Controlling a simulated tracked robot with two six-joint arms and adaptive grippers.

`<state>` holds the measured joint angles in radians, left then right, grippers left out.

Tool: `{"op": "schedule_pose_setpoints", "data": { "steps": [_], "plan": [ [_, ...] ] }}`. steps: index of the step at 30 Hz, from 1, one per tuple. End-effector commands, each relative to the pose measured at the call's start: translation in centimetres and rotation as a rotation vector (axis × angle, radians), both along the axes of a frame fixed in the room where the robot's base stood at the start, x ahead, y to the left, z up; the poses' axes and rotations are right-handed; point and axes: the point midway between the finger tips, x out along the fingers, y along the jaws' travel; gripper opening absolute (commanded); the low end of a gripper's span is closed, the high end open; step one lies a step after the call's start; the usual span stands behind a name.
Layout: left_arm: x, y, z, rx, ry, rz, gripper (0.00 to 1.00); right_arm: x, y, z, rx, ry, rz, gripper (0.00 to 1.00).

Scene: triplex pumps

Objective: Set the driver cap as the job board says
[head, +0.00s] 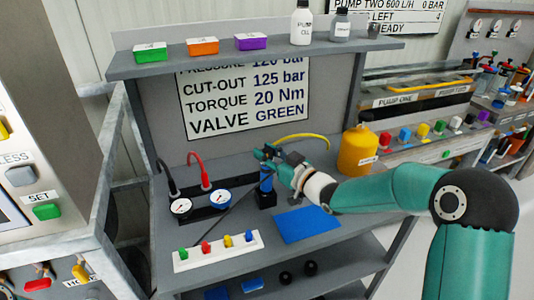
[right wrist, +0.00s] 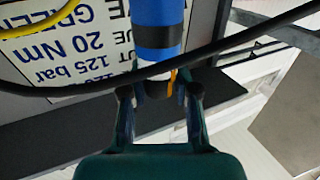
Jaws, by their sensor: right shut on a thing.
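The job board (head: 245,98) reads cut-out 125 bar, torque 20 Nm, valve GREEN; its top line, pressure 120 bar, is partly cut off by the shelf. The blue driver (head: 266,180) stands upright in a black holder (head: 266,199) on the bench. My right gripper (head: 268,153) is shut at the driver's top end, on its cap. In the right wrist view the driver (right wrist: 158,18) is blue with a black band and a pale section. The fingers (right wrist: 160,92) close around its end, where a thin orange mark shows. The cap's scale is not readable. My left gripper is out of view.
Two gauges (head: 181,206) and hooked hoses stand left of the driver. A rack of coloured pieces (head: 217,251) and a blue mat (head: 307,225) lie in front. An orange-yellow canister (head: 357,151) stands right. A black cable (right wrist: 90,87) crosses the wrist view.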

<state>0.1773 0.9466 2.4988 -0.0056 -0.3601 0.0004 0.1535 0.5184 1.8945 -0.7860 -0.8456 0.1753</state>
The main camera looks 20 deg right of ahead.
Motion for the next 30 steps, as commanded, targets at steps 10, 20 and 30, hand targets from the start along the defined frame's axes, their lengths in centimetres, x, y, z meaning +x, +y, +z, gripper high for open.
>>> {"op": "schedule_pose_setpoints", "data": {
  "steps": [10, 20, 30],
  "plan": [
    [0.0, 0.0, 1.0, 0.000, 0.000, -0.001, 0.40, 0.1, 0.3, 0.1, -0.001, 0.003, 0.079, 0.00],
    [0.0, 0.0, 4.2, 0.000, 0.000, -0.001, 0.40, 0.1, 0.3, 0.2, 0.000, 0.006, 0.313, 0.00],
    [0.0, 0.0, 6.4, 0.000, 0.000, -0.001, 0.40, 0.1, 0.3, -0.1, 0.000, 0.005, 0.590, 0.00]
  ]
}}
